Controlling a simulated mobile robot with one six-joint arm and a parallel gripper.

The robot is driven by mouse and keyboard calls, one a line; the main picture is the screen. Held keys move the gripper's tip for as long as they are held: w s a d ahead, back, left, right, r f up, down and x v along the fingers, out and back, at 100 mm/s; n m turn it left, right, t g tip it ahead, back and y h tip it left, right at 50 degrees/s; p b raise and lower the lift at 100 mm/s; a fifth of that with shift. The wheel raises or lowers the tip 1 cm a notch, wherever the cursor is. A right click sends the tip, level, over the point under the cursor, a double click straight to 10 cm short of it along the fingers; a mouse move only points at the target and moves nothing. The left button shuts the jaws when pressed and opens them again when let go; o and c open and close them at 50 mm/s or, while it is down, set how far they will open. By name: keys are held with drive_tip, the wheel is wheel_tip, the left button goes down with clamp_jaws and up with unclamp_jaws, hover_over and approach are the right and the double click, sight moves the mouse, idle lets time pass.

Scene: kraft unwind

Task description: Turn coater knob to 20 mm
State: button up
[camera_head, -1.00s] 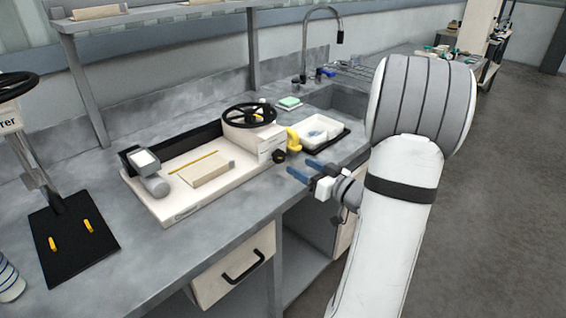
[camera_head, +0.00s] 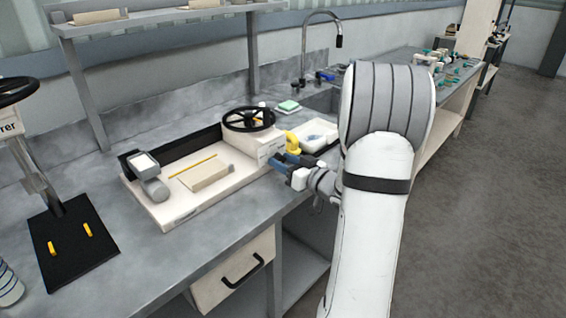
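The coater (camera_head: 186,212) is a low cream machine on the bench. It has a flat bed, a black handwheel (camera_head: 248,119) and a cream housing (camera_head: 266,148) at its right end. The black knob on the housing's right front is hidden behind my gripper. My gripper (camera_head: 284,161), with blue fingers, is at the knob's place, just below a yellow curved part (camera_head: 292,142). Whether the fingers touch or close on the knob cannot be told. The knob's setting cannot be read.
A white tray (camera_head: 318,140) and a sink lie right of the coater. A black-based press (camera_head: 75,245) is farther left. A drawer with a black handle (camera_head: 242,272) is below the bench.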

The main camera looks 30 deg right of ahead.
drive_tip(key=c, duration=0.7)
drive_tip(key=shift+o, duration=0.2)
drive_tip(key=shift+r+m+p, duration=0.2)
drive_tip(key=shift+m+p, duration=0.5)
drive_tip(key=shift+p, duration=0.15)
drive_tip(key=shift+f+m+p, duration=0.2)
drive_tip(key=shift+m+p, duration=0.25)
drive_tip(key=shift+m, duration=0.35)
drive_tip(key=o, duration=1)
drive_tip(key=shift+d, duration=0.1)
drive_tip(key=shift+v, duration=3.85)
